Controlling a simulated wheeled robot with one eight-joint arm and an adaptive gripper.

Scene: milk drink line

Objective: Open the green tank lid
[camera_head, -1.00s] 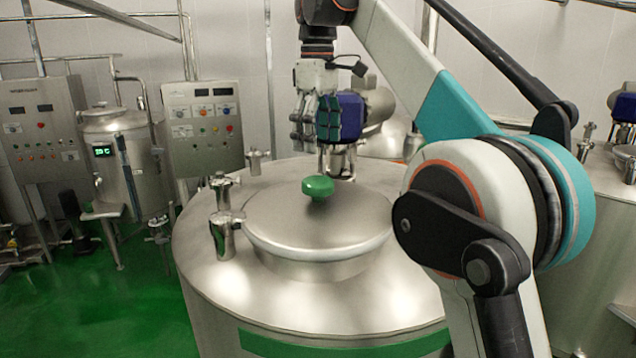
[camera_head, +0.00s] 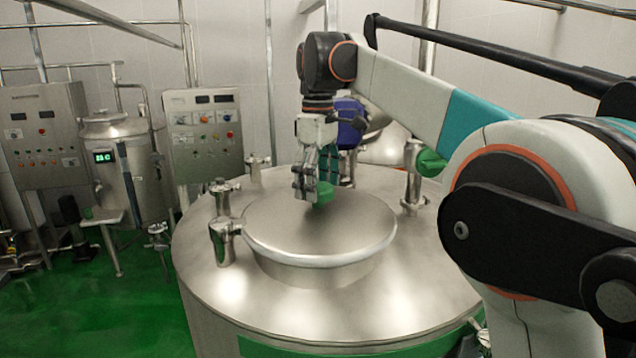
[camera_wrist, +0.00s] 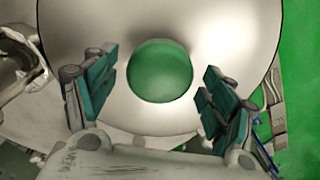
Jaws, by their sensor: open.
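The tank lid (camera_head: 290,240) is a round steel disc lying flat and closed on top of the large steel tank (camera_head: 210,265) with a green band. Its green knob (camera_head: 324,194) stands at the lid's middle, partly hidden by my gripper (camera_head: 312,190) in the head view. In the wrist view the round green knob (camera_wrist: 160,70) shows between the two teal-padded fingers of my gripper (camera_wrist: 155,95), with a gap on both sides. My gripper points down and is open and empty.
Steel clamp fittings (camera_head: 226,240) stand on the tank top around the lid. Another fitting with a green part (camera_head: 430,163) is at the right. Control panels (camera_head: 203,130) and a smaller tank (camera_head: 118,150) stand at the back left, over green floor.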

